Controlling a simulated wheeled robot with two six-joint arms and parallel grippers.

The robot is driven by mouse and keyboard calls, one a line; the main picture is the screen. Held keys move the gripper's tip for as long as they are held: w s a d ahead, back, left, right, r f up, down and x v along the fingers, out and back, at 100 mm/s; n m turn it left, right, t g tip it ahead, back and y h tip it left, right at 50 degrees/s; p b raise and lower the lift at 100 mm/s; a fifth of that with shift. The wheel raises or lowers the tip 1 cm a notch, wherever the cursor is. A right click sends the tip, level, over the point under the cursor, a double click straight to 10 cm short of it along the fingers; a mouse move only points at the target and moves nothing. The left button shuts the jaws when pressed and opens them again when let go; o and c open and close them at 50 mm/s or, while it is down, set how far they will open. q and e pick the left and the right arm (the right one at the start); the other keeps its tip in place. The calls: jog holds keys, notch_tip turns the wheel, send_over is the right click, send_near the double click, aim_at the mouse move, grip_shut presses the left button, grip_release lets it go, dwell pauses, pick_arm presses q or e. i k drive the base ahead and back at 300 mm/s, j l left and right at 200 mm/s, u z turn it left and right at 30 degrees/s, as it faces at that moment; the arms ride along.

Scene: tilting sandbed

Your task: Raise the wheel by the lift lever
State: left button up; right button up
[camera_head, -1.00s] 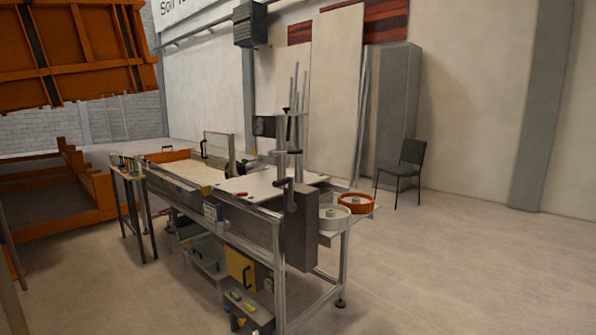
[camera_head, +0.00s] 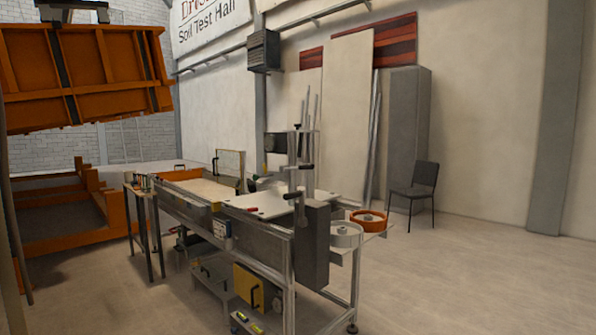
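The sandbed bench (camera_head: 262,256) stands in the middle of the view, with a long sand tray (camera_head: 205,189) and a white top plate (camera_head: 262,202) on it. An upright lift column (camera_head: 299,160) rises at its near right end. Dark crank-like handles (camera_head: 293,195) stick out from this column; I cannot tell which is the lift lever. Whether another wheel hangs at the column is too small to tell. Neither of my grippers shows.
A small table (camera_head: 141,193) stands at the bench's left end. Orange steel frames (camera_head: 90,70) fill the left. A black chair (camera_head: 416,187) stands by the wall. The floor at right is clear.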

aim_at(287, 169)
jog(key=i+l, duration=0.1)
jog(key=i, duration=0.4)
jog(key=i+l+u, duration=0.15)
jog(key=i, duration=0.35)
jog(key=i+l, duration=0.1)
jog(key=i, duration=0.4)
jog(key=j+u, duration=0.05)
